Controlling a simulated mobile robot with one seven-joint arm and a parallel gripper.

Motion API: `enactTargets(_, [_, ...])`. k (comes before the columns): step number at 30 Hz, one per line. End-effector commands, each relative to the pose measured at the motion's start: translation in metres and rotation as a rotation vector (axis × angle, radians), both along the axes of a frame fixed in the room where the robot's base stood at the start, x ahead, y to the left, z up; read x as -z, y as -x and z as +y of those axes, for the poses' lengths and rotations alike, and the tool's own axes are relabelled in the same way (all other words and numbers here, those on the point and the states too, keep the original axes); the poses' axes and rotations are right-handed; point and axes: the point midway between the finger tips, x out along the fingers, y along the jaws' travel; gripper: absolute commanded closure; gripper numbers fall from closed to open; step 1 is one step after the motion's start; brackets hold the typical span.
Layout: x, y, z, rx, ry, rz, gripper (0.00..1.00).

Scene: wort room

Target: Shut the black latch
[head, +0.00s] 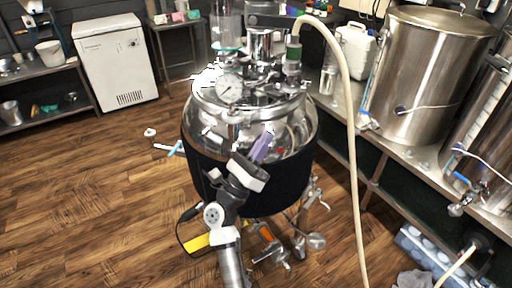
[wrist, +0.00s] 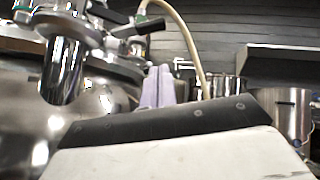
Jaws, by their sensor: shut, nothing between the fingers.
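I cannot surely pick out the black latch in either view. A steel vessel (head: 205,118) with a black wrap (head: 285,183) around its body stands in the middle of the head view. Its shiny steel also fills the left of the wrist view (wrist: 105,90). My gripper (head: 262,147) is in front of the vessel's upper side, its pale purple fingers pointing up. In the wrist view the fingers (wrist: 158,86) stand together, shut and empty. Whether they touch the vessel I cannot tell. My arm hides part of the vessel's front.
A pressure gauge (head: 229,88) and several fittings crowd the vessel's lid. A pale hose (head: 350,130) hangs down at its right. A bench with a large steel kettle (head: 418,75) lines the right side. A white cabinet (head: 115,62) stands at the back left. The wooden floor (head: 95,190) at left is mostly free.

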Motion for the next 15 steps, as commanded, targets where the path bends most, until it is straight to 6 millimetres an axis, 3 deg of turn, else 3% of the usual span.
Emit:
enactTargets(1, [-0.013,-0.007,-0.006,0.003,-0.002,-0.002,1.00])
enactTargets(6, [-0.037,-0.025,-0.020,0.001,0.000,-0.001,1.00])
enactTargets(9, [-0.053,-0.028,-0.016,-0.001,0.000,-0.001,1.00])
enactTargets(15, [-0.065,-0.031,-0.013,0.000,-0.001,0.001,1.00])
